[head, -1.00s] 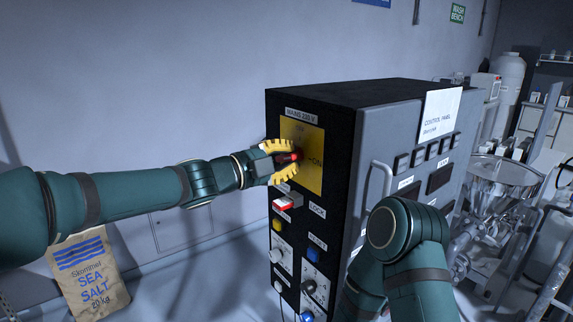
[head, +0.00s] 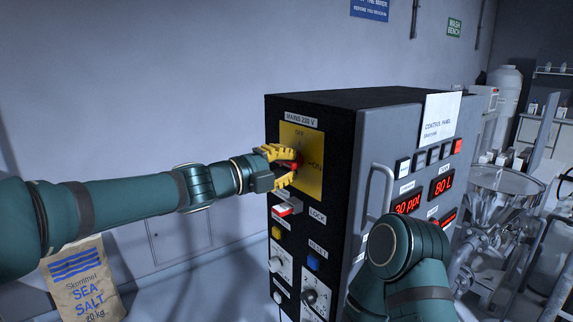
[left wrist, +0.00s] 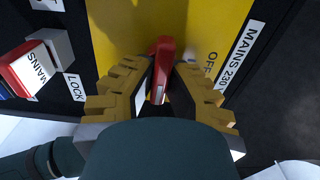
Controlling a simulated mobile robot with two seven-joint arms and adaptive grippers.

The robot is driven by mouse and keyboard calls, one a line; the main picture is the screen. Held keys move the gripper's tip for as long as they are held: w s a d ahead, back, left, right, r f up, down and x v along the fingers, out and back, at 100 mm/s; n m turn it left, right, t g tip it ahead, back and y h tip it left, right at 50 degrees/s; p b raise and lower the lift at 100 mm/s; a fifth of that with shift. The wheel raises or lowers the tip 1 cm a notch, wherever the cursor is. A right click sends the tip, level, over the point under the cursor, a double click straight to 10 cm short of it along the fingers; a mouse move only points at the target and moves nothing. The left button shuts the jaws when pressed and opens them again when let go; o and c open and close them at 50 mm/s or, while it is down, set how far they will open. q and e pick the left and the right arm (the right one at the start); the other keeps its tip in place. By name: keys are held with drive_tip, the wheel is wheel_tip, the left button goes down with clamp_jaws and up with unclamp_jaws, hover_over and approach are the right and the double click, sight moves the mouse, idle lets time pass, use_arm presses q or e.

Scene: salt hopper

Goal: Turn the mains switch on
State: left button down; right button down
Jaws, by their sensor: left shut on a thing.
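The mains switch has a red handle (head: 297,164) on a yellow plate (head: 314,180), on the left face of the control cabinet. My left gripper (head: 284,166) has its yellow fingers shut around the handle. In the left wrist view the red handle (left wrist: 163,62) stands between the two ridged fingers (left wrist: 160,90). The handle lies crosswise, in line with the ON mark at the plate's right, not the OFF mark at its top. The fingers hide part of the switch. My right gripper is out of view; only my right arm shows.
The control cabinet (head: 338,110) has lit red displays (head: 442,184) on its front. Below the switch are a red-and-white MAINS lock part (head: 283,210), a yellow button (head: 276,232) and knobs. A salt sack (head: 84,282) stands at the lower left. A metal hopper (head: 503,180) stands at the right.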

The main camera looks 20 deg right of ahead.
use_arm(q)
drive_tip(key=shift+r, duration=0.1)
drive_tip(key=c, duration=1)
unclamp_jaws()
drive_tip(key=shift+d, duration=0.1)
drive_tip(key=v, duration=1.2)
